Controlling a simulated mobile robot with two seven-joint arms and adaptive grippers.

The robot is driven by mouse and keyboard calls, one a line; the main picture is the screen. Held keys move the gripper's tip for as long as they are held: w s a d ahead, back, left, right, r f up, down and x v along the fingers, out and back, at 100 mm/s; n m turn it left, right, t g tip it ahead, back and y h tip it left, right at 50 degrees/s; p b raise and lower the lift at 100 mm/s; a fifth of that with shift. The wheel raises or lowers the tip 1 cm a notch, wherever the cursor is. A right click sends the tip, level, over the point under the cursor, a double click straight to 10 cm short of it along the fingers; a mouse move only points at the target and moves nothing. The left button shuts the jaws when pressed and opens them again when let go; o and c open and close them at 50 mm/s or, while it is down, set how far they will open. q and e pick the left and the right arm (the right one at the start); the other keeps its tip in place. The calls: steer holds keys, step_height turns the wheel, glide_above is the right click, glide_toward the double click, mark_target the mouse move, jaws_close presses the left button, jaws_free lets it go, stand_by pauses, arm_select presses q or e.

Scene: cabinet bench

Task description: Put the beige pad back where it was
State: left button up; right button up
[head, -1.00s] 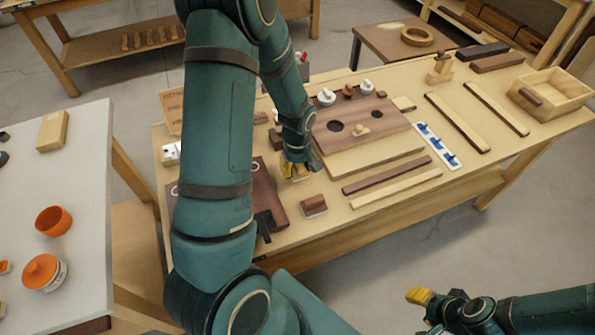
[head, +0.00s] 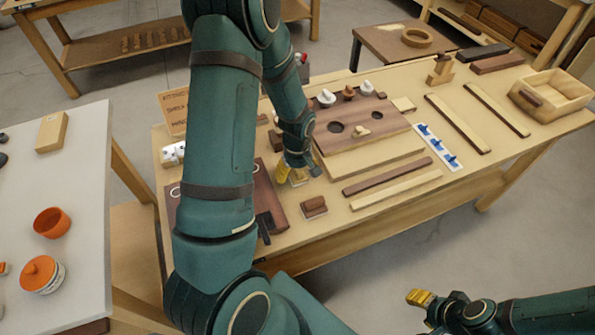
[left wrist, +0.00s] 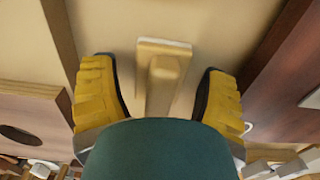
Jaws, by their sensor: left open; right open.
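The beige pad (left wrist: 163,72), a pale block with a raised grip, lies on the bench between the spread yellow fingers of my left gripper (left wrist: 162,78) in the left wrist view. A gap shows on each side of it. In the head view, my left gripper (head: 291,172) is low over the bench, left of the large brown board, and partly hides the pad (head: 299,180). My right gripper (head: 421,298) is open and empty, off the bench's front at lower right.
A brown block (head: 314,207) sits just in front of the pad. The brown holed board (head: 362,135) stands to the right, with long strips (head: 388,176) and a blue-pegged white strip (head: 440,148) nearby. A dark brown board (head: 270,200) lies left, partly behind my arm.

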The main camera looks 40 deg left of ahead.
arm_select(q)
step_height(320, 180, up, 11)
steer(key=p, duration=0.2)
steer(key=shift+f+p, duration=0.1)
steer(key=shift+p, duration=0.2)
steer(key=shift+r, duration=0.65)
arm_select(e)
steer(key=shift+s+r, duration=0.1)
steer(key=shift+r, duration=1.45)
arm_select(q)
steer(key=shift+s+f, duration=0.1)
